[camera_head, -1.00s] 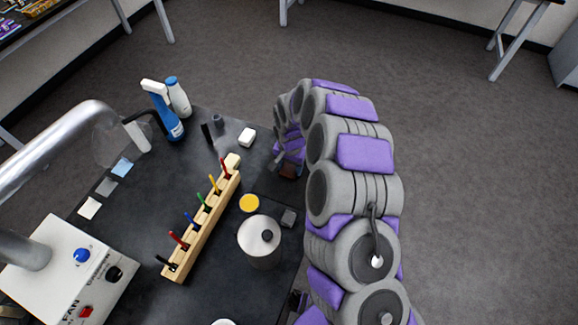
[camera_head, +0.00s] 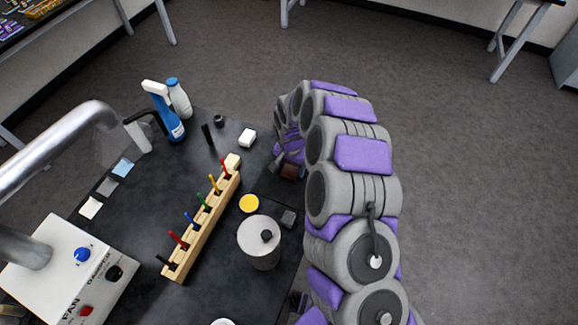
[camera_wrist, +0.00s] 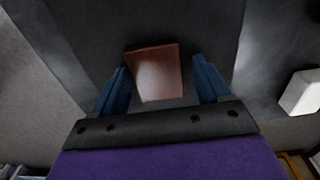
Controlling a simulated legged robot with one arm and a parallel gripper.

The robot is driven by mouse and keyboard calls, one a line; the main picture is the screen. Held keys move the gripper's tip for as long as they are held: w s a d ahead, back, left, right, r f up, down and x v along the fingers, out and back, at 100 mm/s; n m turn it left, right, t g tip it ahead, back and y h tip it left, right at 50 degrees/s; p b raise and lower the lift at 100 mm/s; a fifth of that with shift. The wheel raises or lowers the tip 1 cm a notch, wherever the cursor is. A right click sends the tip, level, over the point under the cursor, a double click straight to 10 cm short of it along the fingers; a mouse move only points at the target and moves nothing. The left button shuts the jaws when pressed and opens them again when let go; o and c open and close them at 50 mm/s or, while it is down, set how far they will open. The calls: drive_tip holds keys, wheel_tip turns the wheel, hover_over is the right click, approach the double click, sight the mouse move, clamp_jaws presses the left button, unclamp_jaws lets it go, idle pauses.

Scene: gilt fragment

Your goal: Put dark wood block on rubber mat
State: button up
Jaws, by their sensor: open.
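The dark wood block (camera_wrist: 155,74) is reddish-brown and lies between the two blue fingers of my gripper (camera_wrist: 160,68) in the wrist view. A gap shows on each side of it, and the fingers are open. In the head view the block (camera_head: 290,172) is a small brown patch below my gripper (camera_head: 281,164), partly hidden by the arm. The rubber mat (camera_wrist: 207,25) is the dark area around the block in the wrist view. It shows as a black patch (camera_head: 272,187) at the table's right edge in the head view. The block appears to rest on the mat.
A white block (camera_head: 247,137) lies left of my gripper. A wooden rack (camera_head: 205,222) with coloured pegs, a yellow disc (camera_head: 249,203), a metal canister (camera_head: 259,246) and a grey block (camera_head: 288,217) stand nearby. The floor (camera_head: 480,180) lies right of the table edge.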

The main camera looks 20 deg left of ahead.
sight(290, 169)
drive_tip(key=shift+s+f, duration=0.1)
drive_tip(key=shift+f, duration=0.05)
wheel_tip(290, 169, up, 12)
drive_tip(key=p, duration=0.1)
drive_tip(key=shift+r+p, duration=0.25)
drive_tip(key=shift+p, duration=0.05)
idle(0.4)
drive_tip(key=s+d+r+n+g, duration=0.1)
drive_tip(key=s+d+r, duration=0.65)
drive_tip(key=d, duration=0.25)
drive_tip(key=s+d+r, duration=0.6)
drive_tip(key=d+r, duration=0.3)
drive_tip(key=d, duration=0.1)
drive_tip(key=s+d+r, duration=0.1)
drive_tip(key=s+d, duration=0.4)
drive_tip(key=s, duration=0.5)
drive_tip(key=s+d+r, duration=0.1)
drive_tip(key=s+d, duration=0.5)
drive_tip(key=s, duration=0.3)
drive_tip(key=shift+s+r+g, duration=0.15)
drive_tip(key=shift+s+g, duration=0.25)
